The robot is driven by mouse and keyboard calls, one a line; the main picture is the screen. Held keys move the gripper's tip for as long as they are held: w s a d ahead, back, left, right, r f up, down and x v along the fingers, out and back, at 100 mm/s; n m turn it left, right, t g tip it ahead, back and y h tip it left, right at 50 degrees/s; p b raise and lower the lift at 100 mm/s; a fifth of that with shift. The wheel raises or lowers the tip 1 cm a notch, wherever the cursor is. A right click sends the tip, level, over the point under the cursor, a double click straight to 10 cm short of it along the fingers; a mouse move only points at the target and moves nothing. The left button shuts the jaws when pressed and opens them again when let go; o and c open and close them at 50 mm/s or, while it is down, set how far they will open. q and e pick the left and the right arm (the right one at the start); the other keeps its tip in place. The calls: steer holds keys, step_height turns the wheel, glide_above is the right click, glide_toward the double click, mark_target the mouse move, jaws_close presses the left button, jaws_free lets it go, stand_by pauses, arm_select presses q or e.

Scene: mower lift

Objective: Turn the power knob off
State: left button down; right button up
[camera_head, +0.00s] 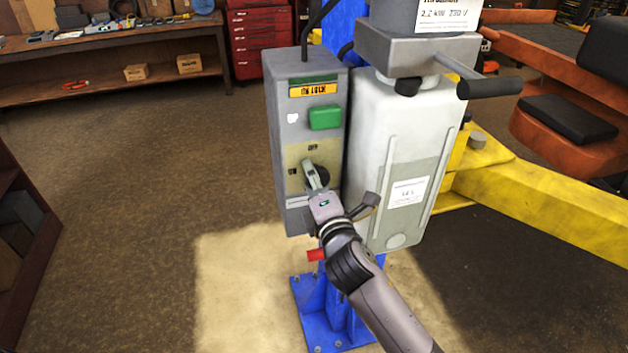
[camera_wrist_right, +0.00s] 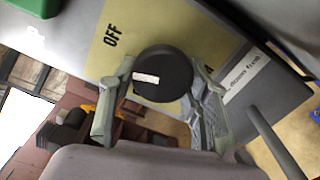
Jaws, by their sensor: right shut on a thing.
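The grey control box (camera_head: 306,78) stands upright, with a beige panel (camera_head: 294,157) low on its front. The panel carries an OFF label above and another label at the left. My right gripper (camera_head: 313,172) is at this panel and mostly hides the knob in the head view. In the right wrist view the power knob (camera_wrist_right: 168,72) is a round black disc with a white mark on its left part. The OFF lettering (camera_wrist_right: 112,35) is up and left of it. The right gripper's fingers (camera_wrist_right: 163,95) are shut on the knob, one each side. My left gripper is not in view.
A green button (camera_head: 325,117) sits above the panel. A pale tank (camera_head: 405,125) stands close on the right, with a lever handle (camera_head: 490,87) above. A yellow lift arm (camera_head: 545,205) extends right. The floor (camera_head: 140,150) at the left is clear.

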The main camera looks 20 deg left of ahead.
steer(key=shift+m, duration=1.5)
steer(key=o, duration=1.1)
steer(key=shift+r, duration=0.1)
steer(key=v, duration=1.2)
